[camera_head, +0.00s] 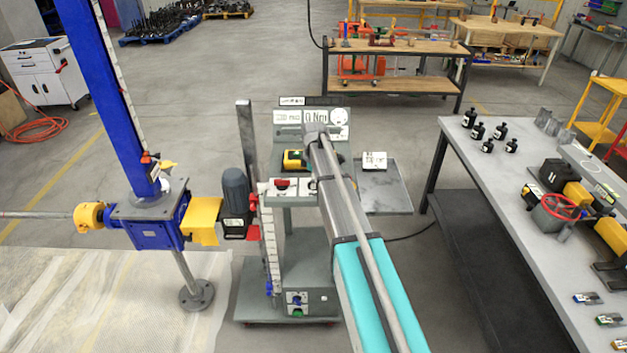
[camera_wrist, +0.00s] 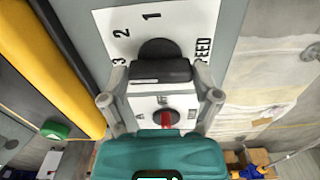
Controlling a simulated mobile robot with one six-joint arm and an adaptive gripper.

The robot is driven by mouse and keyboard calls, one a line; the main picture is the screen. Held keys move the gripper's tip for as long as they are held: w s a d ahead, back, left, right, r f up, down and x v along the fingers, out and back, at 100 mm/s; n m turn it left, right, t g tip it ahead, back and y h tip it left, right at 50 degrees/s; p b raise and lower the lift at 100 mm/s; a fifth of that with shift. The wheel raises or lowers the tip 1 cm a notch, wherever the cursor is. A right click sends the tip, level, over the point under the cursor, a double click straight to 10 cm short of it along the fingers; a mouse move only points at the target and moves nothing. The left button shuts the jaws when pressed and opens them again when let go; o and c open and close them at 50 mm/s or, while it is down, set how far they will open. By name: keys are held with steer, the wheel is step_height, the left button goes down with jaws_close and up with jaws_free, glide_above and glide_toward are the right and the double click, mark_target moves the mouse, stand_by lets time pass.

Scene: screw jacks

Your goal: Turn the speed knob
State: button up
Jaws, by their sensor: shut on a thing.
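The speed knob (camera_wrist: 160,70) is black, with a bar-shaped grip, on a white plate marked SPEED with the numbers 1, 2 and 3 in the wrist view. The grip bar lies roughly level across that picture. My gripper (camera_wrist: 160,82) has one finger at each end of the bar and is shut on the knob. Part of the dial plate (camera_wrist: 130,32) shows beyond the knob; its lower part is hidden. In the head view my arm reaches over the grey control stand (camera_head: 285,197) and hides the knob and my fingertips.
A red-tipped switch (camera_wrist: 166,118) sits just below the knob in the wrist view. A yellow bar (camera_wrist: 60,60) runs along the left. In the head view a blue screw jack (camera_head: 150,230) stands left of the stand, and a grey workbench (camera_head: 480,180) stands right.

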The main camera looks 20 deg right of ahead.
steer(key=shift+n, duration=0.3)
steer(key=o, duration=1)
steer(key=shift+c, duration=0.2)
